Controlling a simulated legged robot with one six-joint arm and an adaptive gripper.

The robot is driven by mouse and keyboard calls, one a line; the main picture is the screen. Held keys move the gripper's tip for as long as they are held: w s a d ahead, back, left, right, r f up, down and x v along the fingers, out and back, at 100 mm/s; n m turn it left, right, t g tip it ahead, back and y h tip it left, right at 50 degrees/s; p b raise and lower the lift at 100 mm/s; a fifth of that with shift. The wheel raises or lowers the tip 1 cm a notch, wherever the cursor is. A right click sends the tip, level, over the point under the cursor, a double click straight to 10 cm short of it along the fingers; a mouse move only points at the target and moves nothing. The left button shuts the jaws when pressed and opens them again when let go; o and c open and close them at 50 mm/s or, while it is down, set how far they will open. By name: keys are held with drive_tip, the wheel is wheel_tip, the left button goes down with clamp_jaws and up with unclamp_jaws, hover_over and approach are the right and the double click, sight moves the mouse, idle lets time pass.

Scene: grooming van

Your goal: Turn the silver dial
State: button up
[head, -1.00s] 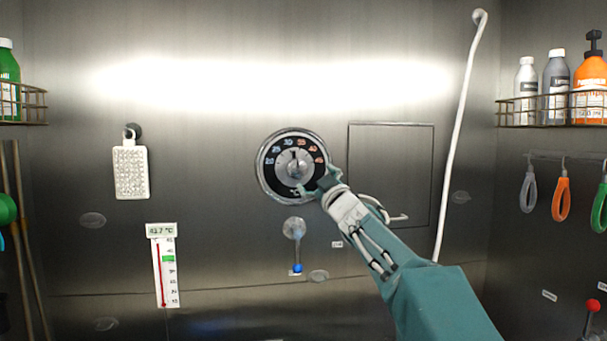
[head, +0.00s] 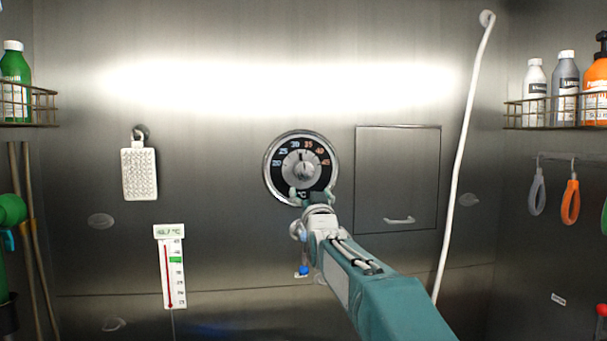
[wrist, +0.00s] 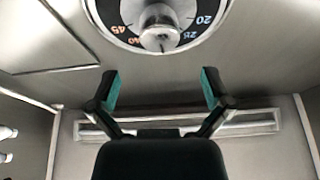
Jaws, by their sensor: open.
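The silver dial (head: 302,170) is a round knob on a black face with numbers from 20 to 45, set in a silver ring on the metal back wall. In the wrist view the dial (wrist: 158,30) is at the top centre, upside down, with its knob sticking out. My gripper (head: 314,196) is in front of the lower edge of the dial face in the head view. In the wrist view my gripper (wrist: 158,88) is open and empty, its two teal-padded fingers spread below the dial and apart from the knob. A thermometer (head: 171,270) hangs at lower left, its reading blurred.
A closed panel with a handle (head: 398,180) is right of the dial. A blue-tipped lever (head: 303,270) is just below, partly behind my arm. A white hose (head: 463,150) hangs at right. Bottles stand in a wire rack (head: 540,113). A white brush (head: 139,172) hangs left.

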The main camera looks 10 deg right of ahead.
sight(305, 176)
drive_tip(key=shift+x, duration=4.8)
drive_tip(key=c, duration=1)
